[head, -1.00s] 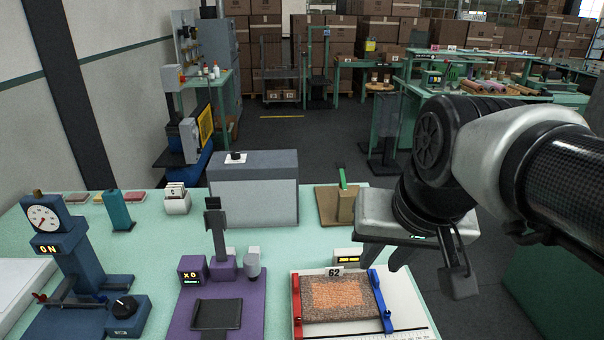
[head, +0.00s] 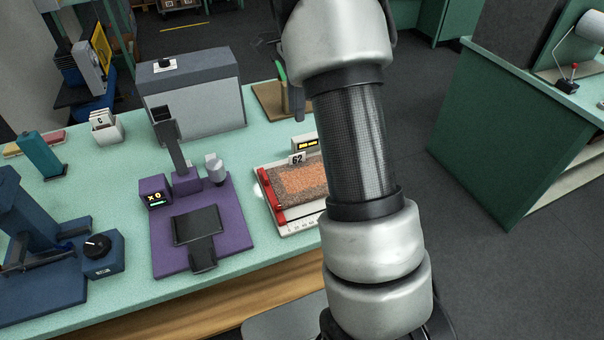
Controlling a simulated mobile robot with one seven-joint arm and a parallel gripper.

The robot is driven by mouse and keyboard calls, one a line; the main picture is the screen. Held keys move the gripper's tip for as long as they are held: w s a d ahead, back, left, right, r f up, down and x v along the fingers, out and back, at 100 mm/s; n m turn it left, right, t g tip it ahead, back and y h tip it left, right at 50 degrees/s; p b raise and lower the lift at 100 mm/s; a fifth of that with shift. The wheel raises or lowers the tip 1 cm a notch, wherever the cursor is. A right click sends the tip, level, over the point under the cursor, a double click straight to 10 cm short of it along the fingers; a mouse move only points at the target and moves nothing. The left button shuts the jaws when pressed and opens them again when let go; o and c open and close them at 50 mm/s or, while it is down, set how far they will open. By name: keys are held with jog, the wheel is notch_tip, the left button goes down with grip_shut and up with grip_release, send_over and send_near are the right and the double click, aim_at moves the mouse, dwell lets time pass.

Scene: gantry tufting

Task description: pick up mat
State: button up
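The mat (head: 302,185) is a flat rectangle with an orange middle and a speckled brown border. It lies on a white board (head: 297,227) with a red bar (head: 268,195) along its left side, on the green table. A small tag reading 62 (head: 298,158) stands at its far edge. My arm crosses the view in front of the mat's right part and hides it, along with the board's right side.
A purple device (head: 209,240) with a dark plate stands left of the board. A blue device (head: 40,255) with a black knob is at the far left. A grey box (head: 195,97) and a small display (head: 305,143) stand behind. Open floor lies right of the table, before a green bench (head: 490,130).

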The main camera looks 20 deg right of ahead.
send_near(305, 175)
jog(key=w, duration=0.5)
jog(key=shift+w+a+f+p, duration=0.1)
jog(key=shift+w+f+p, duration=0.05)
jog(key=shift+f, duration=1.05)
jog(key=shift+w+f+p, duration=0.1)
jog(key=shift+f+p, duration=0.05)
jog(key=shift+f, duration=1.05)
grip_shut()
